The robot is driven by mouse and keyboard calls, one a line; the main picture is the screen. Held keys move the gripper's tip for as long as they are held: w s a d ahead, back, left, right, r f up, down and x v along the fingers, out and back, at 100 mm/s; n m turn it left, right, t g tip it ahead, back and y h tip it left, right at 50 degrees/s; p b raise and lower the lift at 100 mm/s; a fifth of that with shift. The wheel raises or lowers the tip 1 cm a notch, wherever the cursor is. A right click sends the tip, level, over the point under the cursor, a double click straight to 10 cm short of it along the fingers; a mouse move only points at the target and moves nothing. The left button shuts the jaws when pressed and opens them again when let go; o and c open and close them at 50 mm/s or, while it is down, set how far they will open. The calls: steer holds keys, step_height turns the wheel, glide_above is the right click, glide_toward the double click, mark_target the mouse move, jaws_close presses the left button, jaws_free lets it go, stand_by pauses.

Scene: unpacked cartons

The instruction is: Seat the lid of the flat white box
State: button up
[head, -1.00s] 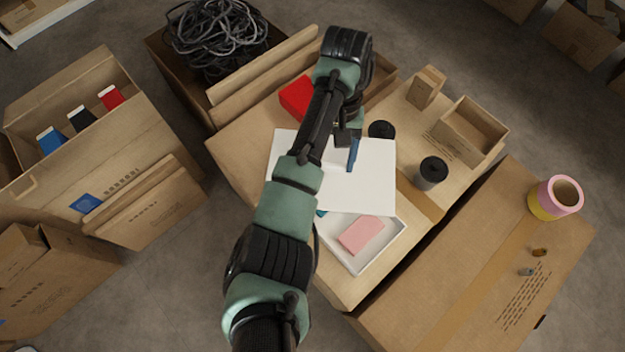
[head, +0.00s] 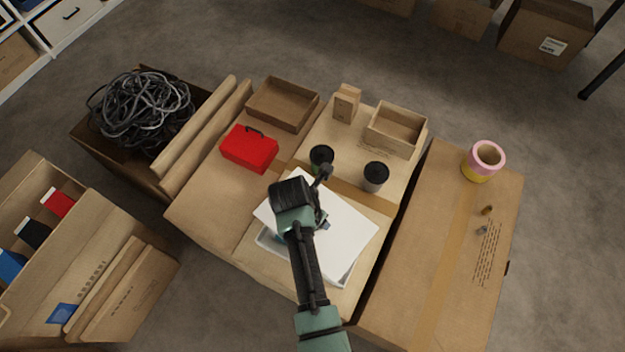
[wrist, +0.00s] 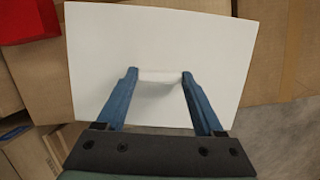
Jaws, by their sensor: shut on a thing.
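The white lid (head: 350,235) is a flat panel lying over the flat white box in the head view. The white box (head: 266,241) shows only as a rim strip at the lid's left and lower edges; its contents are hidden. The lid looks turned and offset relative to the box; I cannot tell whether it touches the rim. My gripper (head: 322,225) is above the lid, partly hidden by my arm. In the wrist view, the blue fingers of my gripper (wrist: 160,75) are on either side of a white raised grip on the lid (wrist: 205,40).
A black cup (head: 321,158) and a grey cup with black lid (head: 376,178) stand just behind the lid. A red case (head: 249,150), an open brown tray (head: 283,104), a small carton (head: 346,104) and an open box (head: 396,128) stand farther back.

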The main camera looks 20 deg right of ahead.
steer(key=shift+s+a+f+n, duration=0.15)
steer(key=shift+s+a+n, duration=0.2)
steer(key=shift+n, duration=0.65)
steer(key=shift+s+a+f+n+t, duration=0.1)
steer(key=shift+f+n+t, duration=0.1)
steer(key=shift+n+t, duration=0.1)
step_height(320, 180, down, 5)
steer(key=b, duration=0.5)
steer(key=shift+b, duration=0.35)
steer(key=shift+r+p, duration=0.35)
steer(key=shift+p, duration=0.05)
steer(key=shift+f, duration=0.15)
steer(key=shift+f+b, duration=0.75)
steer(key=shift+f, duration=0.35)
steer(key=o, duration=1.5)
steer(key=shift+r, duration=0.1)
